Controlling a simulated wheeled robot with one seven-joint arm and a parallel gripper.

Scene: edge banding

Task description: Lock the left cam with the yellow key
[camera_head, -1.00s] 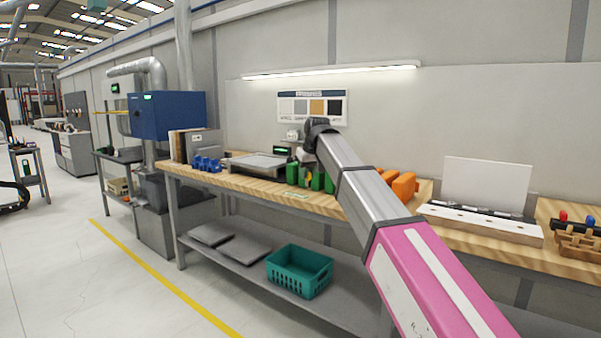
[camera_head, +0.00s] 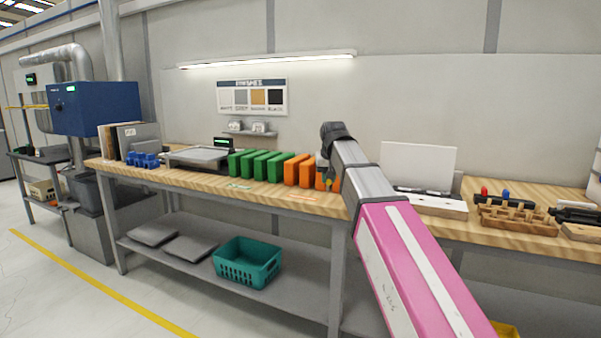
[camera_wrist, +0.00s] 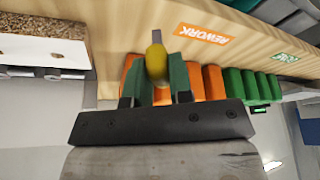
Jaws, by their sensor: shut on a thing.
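My gripper (camera_wrist: 157,88) shows in the wrist view with its two green fingers shut on the yellow key (camera_wrist: 156,62). The key's rounded yellow head sits between the fingertips and a grey shank sticks out beyond it. In the head view my arm hides most of the gripper and the key. A white panel piece (camera_wrist: 40,52) with a chipboard edge lies at the upper left of the wrist view. It also shows on the bench in the head view (camera_head: 430,206), right of my arm. I cannot make out the left cam.
Orange blocks (camera_head: 292,170) and green blocks (camera_head: 260,166) stand in a row left of my arm. An upright white board (camera_head: 418,166) is behind the panel. A teal basket (camera_head: 246,262) sits on the lower shelf.

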